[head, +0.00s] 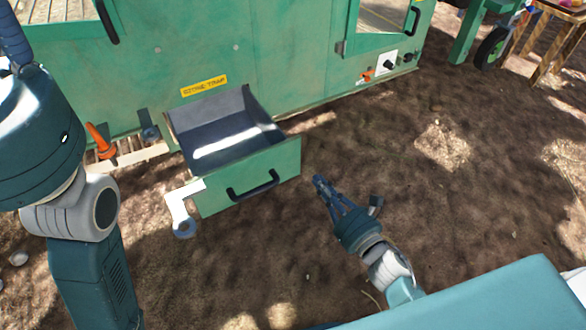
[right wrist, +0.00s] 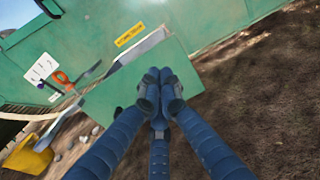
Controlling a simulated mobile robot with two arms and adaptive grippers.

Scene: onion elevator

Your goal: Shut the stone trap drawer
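The stone trap drawer (head: 248,180) is pulled out of the green machine, below a yellow label (head: 204,86). Its dark inside looks empty, and a black handle (head: 254,187) is on its green front. My right gripper (head: 319,181) is just right of the drawer front, apart from it in the head view. In the right wrist view its fingers (right wrist: 160,80) are together and empty, with the drawer front (right wrist: 130,98) behind them. My left arm comes in at the left of the head view; its gripper is not seen.
The green machine (head: 290,50) fills the back. An orange-handled tool (head: 101,141) is left of the drawer, and a metal bracket (head: 182,213) sits at its front left corner. A wheel (head: 491,48) and a wooden table (head: 548,45) stand at the far right. Bare ground lies to the right.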

